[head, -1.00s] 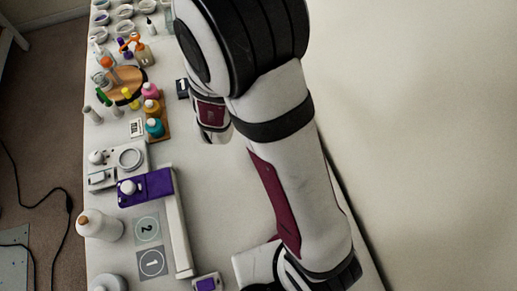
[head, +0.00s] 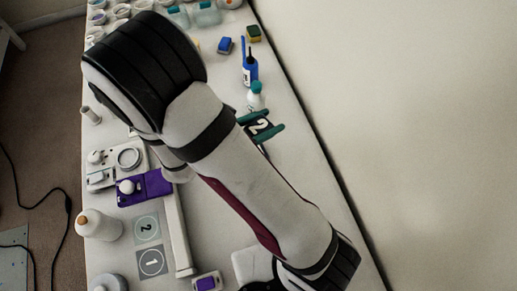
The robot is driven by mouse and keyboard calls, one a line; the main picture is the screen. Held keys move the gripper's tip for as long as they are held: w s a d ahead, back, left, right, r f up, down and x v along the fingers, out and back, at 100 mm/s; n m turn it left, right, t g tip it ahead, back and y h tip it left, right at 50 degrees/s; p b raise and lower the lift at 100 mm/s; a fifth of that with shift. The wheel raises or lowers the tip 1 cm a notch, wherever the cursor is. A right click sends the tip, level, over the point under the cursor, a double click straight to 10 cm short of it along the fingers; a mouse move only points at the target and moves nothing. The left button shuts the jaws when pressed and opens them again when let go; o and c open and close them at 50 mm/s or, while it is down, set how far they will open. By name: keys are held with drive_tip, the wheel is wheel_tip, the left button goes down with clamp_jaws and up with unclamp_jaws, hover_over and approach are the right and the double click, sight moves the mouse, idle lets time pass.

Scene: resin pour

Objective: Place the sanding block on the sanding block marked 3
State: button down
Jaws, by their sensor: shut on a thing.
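My own arm crosses the middle of the head view, and my gripper is hidden behind it, so I cannot see its jaws or anything in them. A small blue block (head: 225,46) lies on the table at the top, right of my arm. A green and yellow block (head: 254,34) lies just right of it. Either may be a sanding block; they are too small to tell. I see no marking 3.
A blue bottle (head: 250,72) and a white bottle with a teal cap (head: 256,95) stand right of my arm. At left are a purple plate (head: 157,184), a white bottle (head: 98,225) and grey squares marked 2 (head: 147,229) and 1 (head: 152,262). The right of the table is mostly clear.

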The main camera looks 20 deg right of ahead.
wheel_tip(320, 180, down, 10)
drive_tip(key=shift+r, duration=0.25)
drive_tip(key=shift+f, duration=0.1)
drive_tip(key=shift+c, duration=1.4)
unclamp_jaws()
